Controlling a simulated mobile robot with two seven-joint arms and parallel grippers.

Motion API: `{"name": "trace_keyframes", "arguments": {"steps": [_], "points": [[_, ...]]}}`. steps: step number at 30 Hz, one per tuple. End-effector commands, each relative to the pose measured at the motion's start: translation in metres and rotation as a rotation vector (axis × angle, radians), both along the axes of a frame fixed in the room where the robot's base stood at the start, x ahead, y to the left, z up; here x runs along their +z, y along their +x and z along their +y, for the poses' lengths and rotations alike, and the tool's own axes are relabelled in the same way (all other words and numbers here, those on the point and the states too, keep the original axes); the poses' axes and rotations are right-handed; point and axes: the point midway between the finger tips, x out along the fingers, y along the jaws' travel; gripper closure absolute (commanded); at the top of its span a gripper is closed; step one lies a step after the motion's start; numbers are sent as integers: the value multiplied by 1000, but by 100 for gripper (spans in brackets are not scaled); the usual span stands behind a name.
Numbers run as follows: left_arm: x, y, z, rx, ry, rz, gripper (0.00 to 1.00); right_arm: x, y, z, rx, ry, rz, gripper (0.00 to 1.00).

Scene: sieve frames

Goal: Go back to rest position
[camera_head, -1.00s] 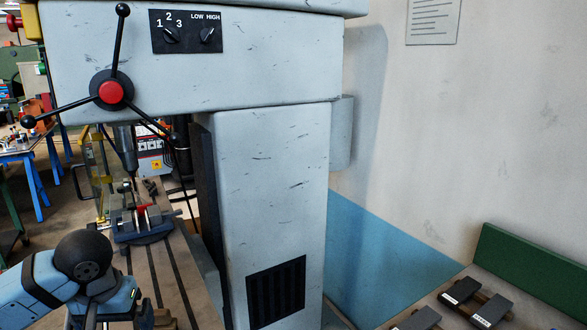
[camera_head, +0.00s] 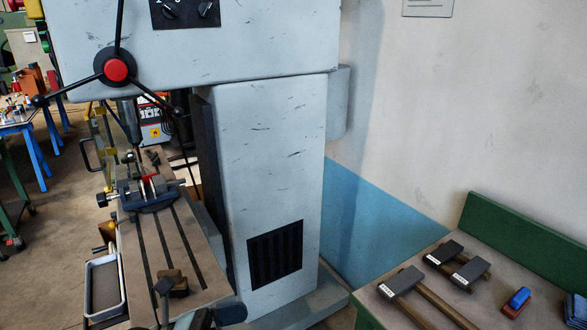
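Neither of my grippers shows in the head view. A dark rounded part sits at the bottom edge, in front of the machine's slotted table; I cannot tell whether it belongs to my arm. The grey drill press (camera_head: 262,160) fills the middle, with its red-hubbed feed handle (camera_head: 116,70) at the upper left. A vise (camera_head: 148,192) with a blue base sits on the slotted table (camera_head: 185,232). A brownish block (camera_head: 173,284) lies near the table's front.
A shallow grey tray (camera_head: 104,287) is left of the slotted table. At right, a bench with a green back panel (camera_head: 525,240) carries hammers (camera_head: 402,281) and a blue-and-red tool (camera_head: 517,300). Open floor (camera_head: 50,270) lies at the left.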

Motion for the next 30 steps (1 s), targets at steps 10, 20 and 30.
{"name": "trace_keyframes", "arguments": {"steps": [10,20,30], "points": [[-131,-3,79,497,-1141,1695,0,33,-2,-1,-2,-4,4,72],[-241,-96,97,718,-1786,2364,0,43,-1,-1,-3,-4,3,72],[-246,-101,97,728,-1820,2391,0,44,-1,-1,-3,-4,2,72]]}}
